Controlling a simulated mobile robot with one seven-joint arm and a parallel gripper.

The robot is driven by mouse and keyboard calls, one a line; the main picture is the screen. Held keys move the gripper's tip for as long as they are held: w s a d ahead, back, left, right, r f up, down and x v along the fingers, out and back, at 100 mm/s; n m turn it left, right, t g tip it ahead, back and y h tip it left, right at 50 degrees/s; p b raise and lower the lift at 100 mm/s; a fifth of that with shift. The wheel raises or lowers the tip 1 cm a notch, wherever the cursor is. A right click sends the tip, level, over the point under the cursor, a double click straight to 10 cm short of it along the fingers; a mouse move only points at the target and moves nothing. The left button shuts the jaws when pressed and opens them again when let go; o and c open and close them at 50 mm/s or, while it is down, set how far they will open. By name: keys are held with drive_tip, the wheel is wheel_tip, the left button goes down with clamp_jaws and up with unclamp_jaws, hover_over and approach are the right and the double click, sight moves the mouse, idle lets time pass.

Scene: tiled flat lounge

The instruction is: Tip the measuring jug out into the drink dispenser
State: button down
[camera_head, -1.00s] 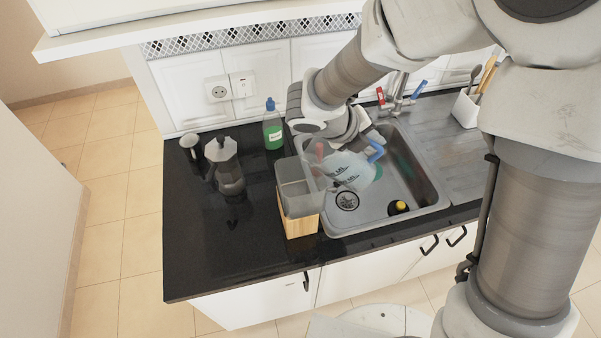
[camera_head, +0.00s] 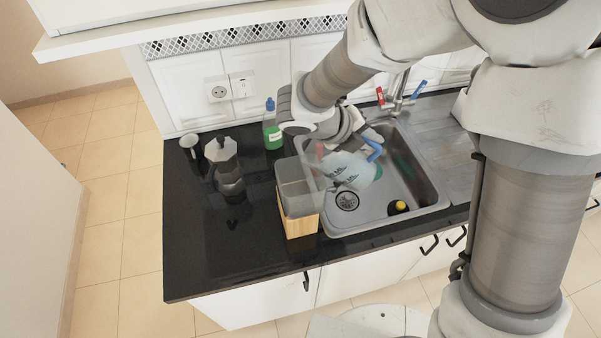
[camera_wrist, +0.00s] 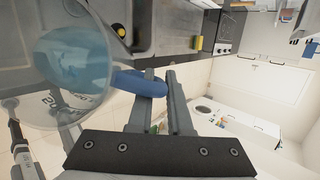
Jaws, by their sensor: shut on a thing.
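The measuring jug (camera_head: 348,170) is clear with dark print and a blue handle (camera_head: 375,149). My gripper (camera_wrist: 163,78) is shut on that handle, which also shows between the fingers in the wrist view (camera_wrist: 140,84). The jug is tilted on its side with its mouth to the left, above the sink's left edge and close to the dispenser. Bluish liquid (camera_wrist: 75,60) shows inside it in the wrist view. The drink dispenser (camera_head: 298,203), a clear grey box on a wooden base, stands upright left of the sink. I cannot tell whether liquid is falling into it.
A sink (camera_head: 405,185) with a tap (camera_head: 398,95) lies to the right; a yellow-topped item (camera_head: 398,207) is in it. A green bottle (camera_head: 272,128) stands behind the dispenser. A moka pot (camera_head: 228,168) and small metal cup (camera_head: 190,145) stand left. The front-left counter is clear.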

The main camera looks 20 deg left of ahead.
drive_tip(key=shift+s+a+r+n+t+h, duration=0.15)
drive_tip(key=shift+a+r+t+h, duration=0.1)
drive_tip(key=shift+a+h, duration=0.3)
drive_tip(key=shift+s+a+r+n+t+h, duration=0.15)
drive_tip(key=shift+a+t+h, duration=0.1)
drive_tip(key=shift+a+h, duration=0.25)
idle(7.0)
